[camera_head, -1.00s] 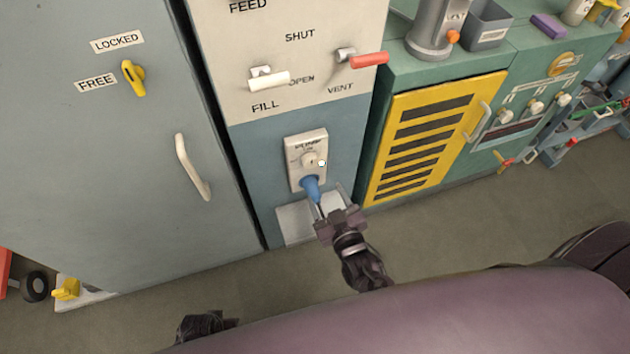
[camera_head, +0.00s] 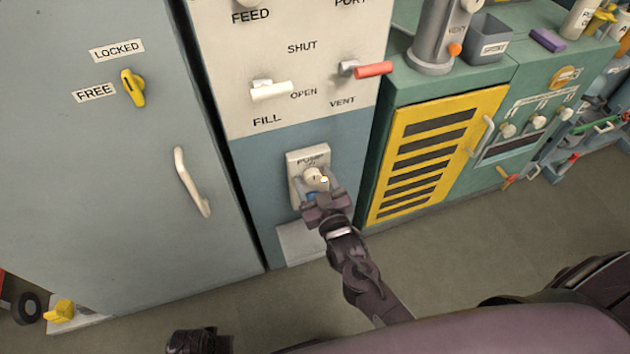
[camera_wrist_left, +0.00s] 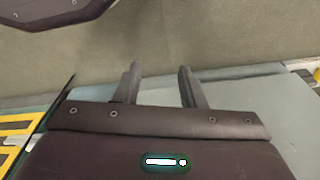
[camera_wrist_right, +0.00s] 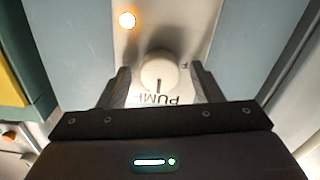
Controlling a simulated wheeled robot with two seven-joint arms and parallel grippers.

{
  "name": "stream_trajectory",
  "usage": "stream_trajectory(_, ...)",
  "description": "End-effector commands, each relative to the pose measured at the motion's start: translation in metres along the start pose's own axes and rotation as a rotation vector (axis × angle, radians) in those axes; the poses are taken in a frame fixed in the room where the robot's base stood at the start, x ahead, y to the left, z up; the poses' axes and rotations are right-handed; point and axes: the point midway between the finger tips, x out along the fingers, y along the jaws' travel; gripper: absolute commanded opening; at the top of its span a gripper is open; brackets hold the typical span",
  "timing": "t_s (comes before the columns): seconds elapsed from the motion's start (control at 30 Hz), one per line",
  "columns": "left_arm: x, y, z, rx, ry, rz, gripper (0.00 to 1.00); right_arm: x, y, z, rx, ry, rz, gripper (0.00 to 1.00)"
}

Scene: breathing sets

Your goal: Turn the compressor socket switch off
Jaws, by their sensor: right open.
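The compressor socket is a cream plate (camera_head: 296,165) on the blue lower panel in the head view. Its round switch knob (camera_head: 315,178) has a dark pointer line, and a small lamp is lit beside it. In the right wrist view the knob (camera_wrist_right: 161,71) sits between the fingers, with the orange lamp (camera_wrist_right: 127,19) glowing at its upper left. My right gripper (camera_head: 319,190) is open in front of the socket, its fingers to either side of the knob; I cannot tell whether they touch it. The blue plug below is mostly hidden by it. My left gripper (camera_wrist_left: 158,88) is open and empty.
A white fill lever (camera_head: 270,90) and a red vent lever (camera_head: 372,70) stick out above the socket. A grey cabinet with a handle (camera_head: 192,181) stands left. A green cabinet with a yellow louvred door (camera_head: 430,150) stands right. The floor in front is clear.

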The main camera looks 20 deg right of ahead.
Motion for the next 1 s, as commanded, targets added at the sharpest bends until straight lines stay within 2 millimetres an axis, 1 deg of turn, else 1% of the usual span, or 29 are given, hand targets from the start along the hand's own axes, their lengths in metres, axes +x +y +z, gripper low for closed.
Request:
stream_trajectory(0.07,0.000,0.000,0.000,0.000,0.000,0.000,0.36,0.000,0.000,0.000,0.000,0.000,0.000,0.59)
stream_trajectory(0.1,0.000,0.000,0.000,0.000,0.000,0.000,0.36,0.000,0.000,0.000,0.000,0.000,0.000,0.57)
stream_trajectory(0.4,0.000,0.000,0.000,0.000,0.000,0.000,0.36,0.000,0.000,0.000,0.000,0.000,0.000,0.17)
stream_trajectory(0.43,0.000,0.000,0.000,0.000,0.000,0.000,0.36,0.000,0.000,0.000,0.000,0.000,0.000,0.15)
stream_trajectory(0.7,0.002,-0.001,0.002,-0.002,0.006,-0.001,0.36,0.000,0.000,-0.001,-0.030,0.000,0.000,0.15)
stream_trajectory(0.87,0.021,-0.006,0.012,-0.012,0.005,-0.009,0.36,0.000,0.000,-0.003,-0.101,0.001,0.000,0.15)
stream_trajectory(1.0,0.039,-0.010,0.025,-0.021,0.011,-0.017,0.36,0.000,0.000,-0.003,-0.204,-0.001,-0.001,0.15)
